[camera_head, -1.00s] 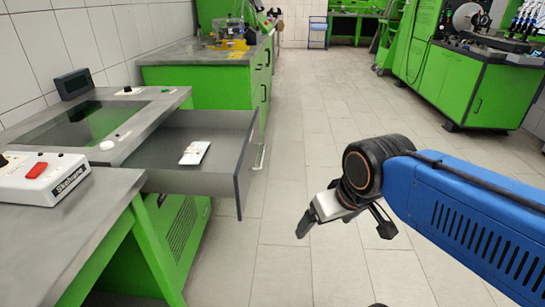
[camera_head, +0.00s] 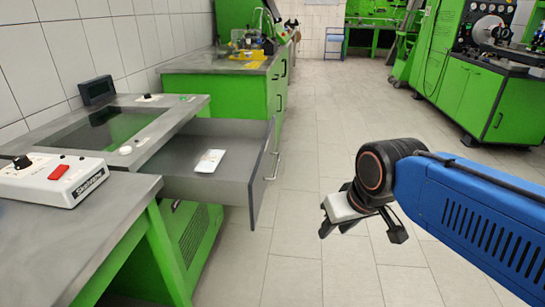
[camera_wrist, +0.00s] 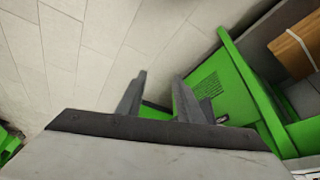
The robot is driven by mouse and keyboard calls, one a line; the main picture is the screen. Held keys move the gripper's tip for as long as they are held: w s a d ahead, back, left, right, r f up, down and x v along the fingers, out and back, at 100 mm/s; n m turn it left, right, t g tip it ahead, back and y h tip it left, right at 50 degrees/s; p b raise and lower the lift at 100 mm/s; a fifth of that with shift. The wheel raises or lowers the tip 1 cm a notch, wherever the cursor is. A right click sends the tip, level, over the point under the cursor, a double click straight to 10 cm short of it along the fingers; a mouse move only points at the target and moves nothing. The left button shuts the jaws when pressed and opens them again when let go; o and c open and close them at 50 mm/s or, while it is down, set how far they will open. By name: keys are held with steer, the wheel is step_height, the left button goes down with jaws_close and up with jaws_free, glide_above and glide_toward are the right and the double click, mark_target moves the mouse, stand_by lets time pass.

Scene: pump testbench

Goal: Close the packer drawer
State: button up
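The packer drawer (camera_head: 262,165) is pulled out of the grey-topped bench at the left in the head view. Its dark front panel with a light handle (camera_head: 272,168) faces right. A small white item (camera_head: 209,161) lies inside on the drawer floor. My gripper (camera_head: 361,229) hangs over the floor to the right of the drawer, apart from it. Its fingers are spread and empty. They also show spread in the wrist view (camera_wrist: 158,100), over pale tiles and a green cabinet. I cannot make out the drawer front surely in the wrist view.
The packer bench (camera_head: 190,108) has a glass window and a small dark display (camera_head: 97,91). A white box with a red switch (camera_head: 60,175) stands on the near worktop (camera_head: 50,225). Tiled floor (camera_head: 320,150) is free between drawer and arm. Green cabinets (camera_head: 500,105) stand far right.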

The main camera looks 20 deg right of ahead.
steer(key=shift+y, duration=0.3)
steer(key=w, duration=0.1)
steer(key=w+r, duration=0.1)
steer(key=w, duration=0.1)
steer(key=w+r, duration=0.1)
steer(key=w, duration=0.1)
steer(key=shift+a+r, duration=0.2)
jaws_close()
steer(key=w+d+r+m+t+y, duration=0.1)
steer(key=w+d+r+m, duration=0.15)
steer(key=w, duration=1.25)
steer(key=w+d+r+m+t+y, duration=0.1)
steer(key=w+d+r, duration=0.3)
steer(key=w, duration=1.1)
steer(key=shift+w+a+f, duration=1.05)
steer(key=shift+w+f, duration=0.1)
steer(key=shift+f, duration=0.25)
steer(key=shift+w+a+f, duration=1.1)
steer(key=shift+w+f, duration=0.05)
steer(key=shift+f, duration=0.25)
steer(key=shift+w+a+f, duration=1.05)
steer(key=shift+w+f, duration=0.1)
steer(key=shift+f, duration=0.25)
